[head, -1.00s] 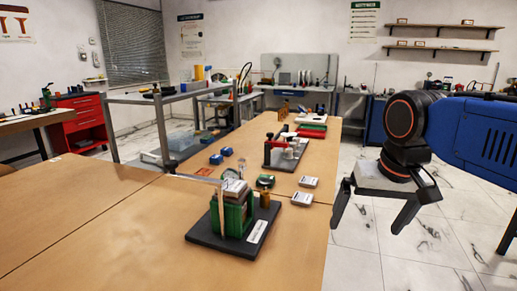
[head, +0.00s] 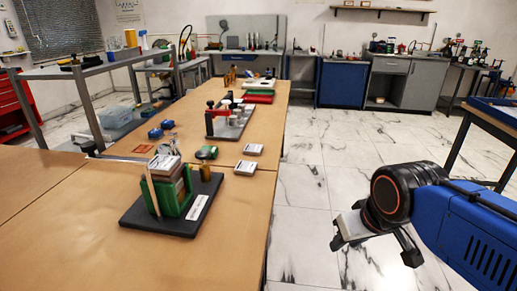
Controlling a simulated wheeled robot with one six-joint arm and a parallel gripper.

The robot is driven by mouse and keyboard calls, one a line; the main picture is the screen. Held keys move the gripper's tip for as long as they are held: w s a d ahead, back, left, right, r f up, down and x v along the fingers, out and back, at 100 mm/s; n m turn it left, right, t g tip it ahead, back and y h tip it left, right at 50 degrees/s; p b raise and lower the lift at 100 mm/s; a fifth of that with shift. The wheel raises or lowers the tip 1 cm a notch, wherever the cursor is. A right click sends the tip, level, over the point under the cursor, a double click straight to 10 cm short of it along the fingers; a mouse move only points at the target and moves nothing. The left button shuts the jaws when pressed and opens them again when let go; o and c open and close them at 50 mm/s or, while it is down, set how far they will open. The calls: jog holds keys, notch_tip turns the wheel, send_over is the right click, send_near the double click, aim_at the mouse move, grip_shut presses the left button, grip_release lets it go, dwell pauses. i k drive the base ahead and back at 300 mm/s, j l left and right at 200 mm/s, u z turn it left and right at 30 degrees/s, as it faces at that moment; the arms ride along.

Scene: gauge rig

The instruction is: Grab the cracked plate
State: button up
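No crack can be made out on any plate at this size, so I cannot tell which is the cracked plate. A green holder (head: 176,196) on a black base (head: 188,220) stands on the near wooden table, with flat pieces in it and a pale labelled piece (head: 164,164) on top. Two small pale labelled pieces (head: 253,149) (head: 245,168) lie on the table to its right. My gripper (head: 374,247) is at the lower right, away from the table over the floor. Its fingers are spread and nothing shows between them.
A second rig (head: 229,121) with a red-and-black clamp stands farther along the table (head: 80,235). Small blue pieces (head: 155,133) lie near the left edge, beside a grey-topped frame bench (head: 88,68). White marbled floor (head: 310,180) is open between table and arm.

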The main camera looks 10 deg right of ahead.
aim_at(160, 164)
jog(key=i+l, duration=0.25)
jog(key=l, duration=0.15)
jog(key=i+l, duration=0.2)
jog(key=l, duration=0.25)
jog(key=i+l, duration=0.25)
jog(key=l, duration=0.15)
jog(key=i+l, duration=0.25)
jog(key=l, duration=0.2)
jog(key=i+l, duration=0.2)
jog(key=l, duration=0.2)
jog(key=i+l+u, duration=0.15)
jog(key=u, duration=0.3)
jog(key=l+u, duration=0.45)
jog(key=i+l+u, duration=0.1)
jog(key=u, duration=0.35)
jog(key=i+u, duration=0.5)
